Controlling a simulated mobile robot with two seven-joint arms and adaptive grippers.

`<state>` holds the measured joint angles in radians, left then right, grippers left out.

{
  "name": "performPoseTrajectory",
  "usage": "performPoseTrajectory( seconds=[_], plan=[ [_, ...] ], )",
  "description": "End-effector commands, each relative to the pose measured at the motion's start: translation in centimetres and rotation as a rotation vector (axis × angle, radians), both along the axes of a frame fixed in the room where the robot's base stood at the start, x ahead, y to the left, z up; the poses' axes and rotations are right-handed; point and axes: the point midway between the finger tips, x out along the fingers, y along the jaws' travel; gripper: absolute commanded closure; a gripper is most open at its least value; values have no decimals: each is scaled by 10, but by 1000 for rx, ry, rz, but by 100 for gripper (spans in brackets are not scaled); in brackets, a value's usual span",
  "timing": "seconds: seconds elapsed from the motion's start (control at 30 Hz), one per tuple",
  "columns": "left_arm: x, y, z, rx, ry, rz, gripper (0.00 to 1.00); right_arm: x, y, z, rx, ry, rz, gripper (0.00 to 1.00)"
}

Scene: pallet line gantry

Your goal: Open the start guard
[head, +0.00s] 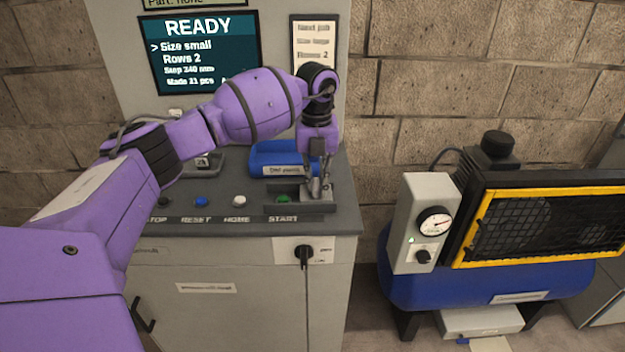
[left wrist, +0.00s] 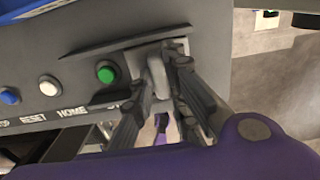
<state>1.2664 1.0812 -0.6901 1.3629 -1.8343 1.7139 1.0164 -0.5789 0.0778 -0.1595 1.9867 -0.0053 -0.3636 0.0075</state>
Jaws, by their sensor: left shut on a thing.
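The green start button (head: 283,199) shows uncovered on the console (head: 225,217), above the START label. It also shows in the left wrist view (left wrist: 106,72), between two dark rails. The grey start guard (left wrist: 156,72) is beside it, to its right, at the right part of these rails. My left gripper (head: 318,189) reaches down to the console from above. Its fingers (left wrist: 162,88) are shut on the guard's raised grey part, which shows between them in the left wrist view. In the head view the fingers hide most of the guard. My right gripper is not in view.
The blue (head: 201,201) and white (head: 239,201) buttons sit left of the start button. A blue bin (head: 272,150) stands behind it. The screen (head: 198,52) reads READY. A black rotary switch (head: 304,256) is on the console's front. A compressor (head: 480,285) stands to the right.

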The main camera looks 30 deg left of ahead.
Motion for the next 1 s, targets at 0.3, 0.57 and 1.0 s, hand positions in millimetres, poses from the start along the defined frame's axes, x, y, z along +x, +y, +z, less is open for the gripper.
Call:
performPoseTrajectory(
  seconds=[0.3,0.57,1.0],
  plan=[
    [-1,0,0,1,2,0,67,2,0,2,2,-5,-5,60],
    [0,1,6,1,-1,0,67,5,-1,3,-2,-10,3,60],
    [0,1,91,2,-3,0,67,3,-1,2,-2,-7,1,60]
  ],
)
